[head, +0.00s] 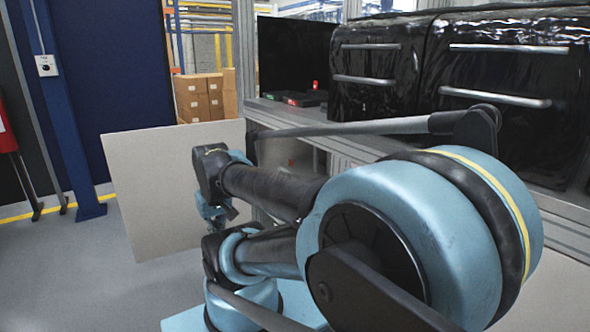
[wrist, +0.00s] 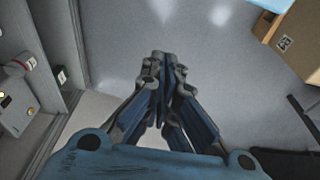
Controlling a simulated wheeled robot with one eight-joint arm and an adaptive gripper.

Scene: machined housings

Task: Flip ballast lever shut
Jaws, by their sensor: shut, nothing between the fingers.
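My gripper (wrist: 165,58) is shut and empty in the wrist view, its fingertips together above bare grey floor. In the head view its fingers (head: 214,212) show small past my arm, in front of a pale panel. I cannot make out the ballast lever for certain in either view. At the left edge of the wrist view, a grey unit (wrist: 22,112) carries a small pale cylinder with a reddish band and a yellow spot. The gripper is apart from this unit, to its right. My arm hides much of the bench front in the head view.
A pale upright panel (head: 150,215) stands left of the metal-framed bench (head: 290,108). Two glossy black cases (head: 505,75) with metal bars sit on the bench, near small red and green lights. Cardboard boxes (head: 200,97) are behind. A blue post (head: 75,130) stands left; floor there is clear.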

